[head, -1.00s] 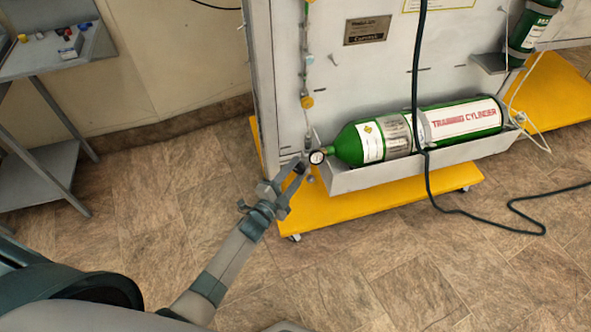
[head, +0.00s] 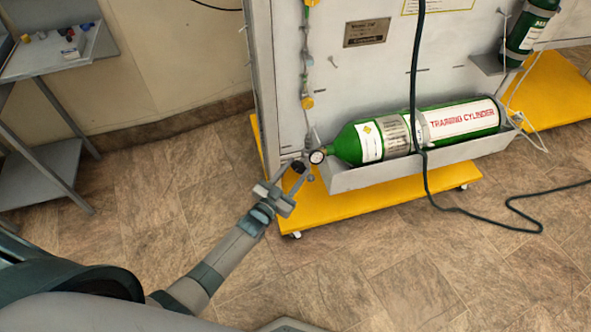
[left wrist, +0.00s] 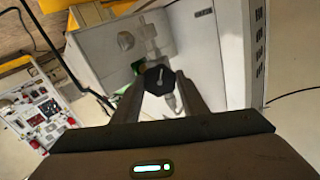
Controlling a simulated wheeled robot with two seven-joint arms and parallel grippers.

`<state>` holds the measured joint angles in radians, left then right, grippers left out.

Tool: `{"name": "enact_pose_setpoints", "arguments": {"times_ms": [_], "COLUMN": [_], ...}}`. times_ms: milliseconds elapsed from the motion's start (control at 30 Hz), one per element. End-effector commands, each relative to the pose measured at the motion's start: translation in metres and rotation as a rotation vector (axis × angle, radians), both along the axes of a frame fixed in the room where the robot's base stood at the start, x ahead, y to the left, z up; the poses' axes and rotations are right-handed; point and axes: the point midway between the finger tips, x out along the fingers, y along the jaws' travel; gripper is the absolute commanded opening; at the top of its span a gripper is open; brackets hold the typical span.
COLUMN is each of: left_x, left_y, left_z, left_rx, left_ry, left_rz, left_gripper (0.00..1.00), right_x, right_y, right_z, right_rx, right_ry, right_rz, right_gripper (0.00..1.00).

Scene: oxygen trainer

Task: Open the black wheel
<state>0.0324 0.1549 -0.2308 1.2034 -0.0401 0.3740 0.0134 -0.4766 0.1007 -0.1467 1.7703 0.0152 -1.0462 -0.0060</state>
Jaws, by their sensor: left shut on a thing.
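The black wheel (head: 298,167) is a small dark knob at the left end of the green training cylinder (head: 345,145), beside a round white-faced gauge (head: 317,157). In the left wrist view, the black wheel (left wrist: 160,79) is a dark many-sided knob with a pale mark on its face. My left gripper (head: 293,177) reaches it from the lower left. In the left wrist view the fingers of my left gripper (left wrist: 161,82) stand on both sides of the wheel and are shut on it. My right gripper is in neither view.
The cylinder lies in a grey tray (head: 390,172) on a white panel (head: 375,75) with a yellow base (head: 345,205). A dark hose (head: 418,70) hangs across the cylinder to the floor. A grey shelf (head: 45,160) stands at left. The floor between is clear.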

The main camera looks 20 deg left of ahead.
Motion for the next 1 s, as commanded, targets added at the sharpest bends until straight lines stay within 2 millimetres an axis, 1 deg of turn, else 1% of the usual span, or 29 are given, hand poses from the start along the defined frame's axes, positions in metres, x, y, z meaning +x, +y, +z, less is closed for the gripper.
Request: {"name": "enact_pose_setpoints", "arguments": {"times_ms": [300, 500, 700, 1000], "left_x": [-0.0003, -0.0004, -0.0005, -0.0006], "left_y": [0.0008, 0.0012, 0.0012, 0.001], "left_z": [-0.0012, -0.0014, -0.0015, -0.0016], "left_rx": [-0.264, -0.376, -0.433, -0.447], "left_ry": [0.069, 0.096, 0.111, 0.114], "left_rz": [0.0, 0.0, 0.0, 0.0], "left_gripper": [0.17, 0.17, 0.17, 0.17], "right_x": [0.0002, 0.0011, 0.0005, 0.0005], "right_y": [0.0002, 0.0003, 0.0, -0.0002], "right_z": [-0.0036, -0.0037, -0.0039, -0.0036], "right_rx": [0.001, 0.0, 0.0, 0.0], "right_ry": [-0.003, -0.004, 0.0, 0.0], "right_rz": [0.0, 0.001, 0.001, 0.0], "right_gripper": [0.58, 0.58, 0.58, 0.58]}}
